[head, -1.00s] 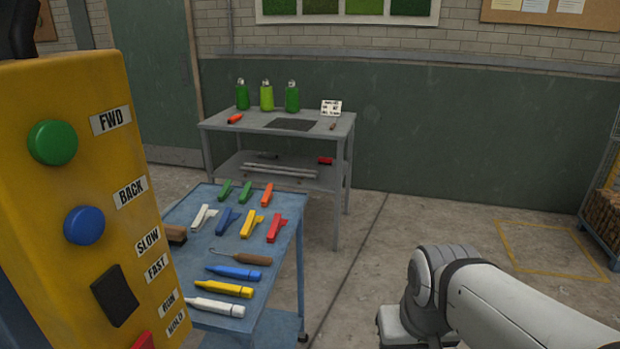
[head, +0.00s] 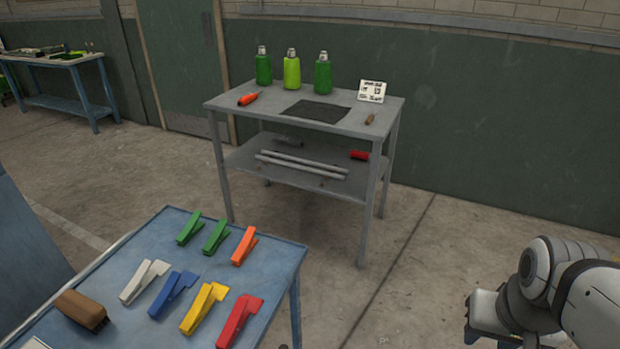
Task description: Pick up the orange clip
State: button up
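The orange clip (head: 244,246) lies on the blue cart top (head: 262,278), near its far right corner. Two green clips (head: 215,236) lie just left of it. A white clip (head: 144,281), a blue clip (head: 173,294), a yellow clip (head: 203,308) and a red clip (head: 239,321) lie in a row nearer to me. My arm shows at the lower right, well apart from the cart. I cannot make out my gripper's fingers in this view.
A brown brush (head: 81,309) lies at the cart's left. Floor between the cart and my arm is clear.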

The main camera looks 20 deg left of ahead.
aim_at(247, 243)
jog(key=u, duration=0.2)
jog(key=i, duration=0.75)
jog(key=u, duration=0.45)
jog(key=k, duration=0.8)
jog(key=u, duration=0.2)
jog(key=i, duration=0.8)
jog(key=z, duration=0.1)
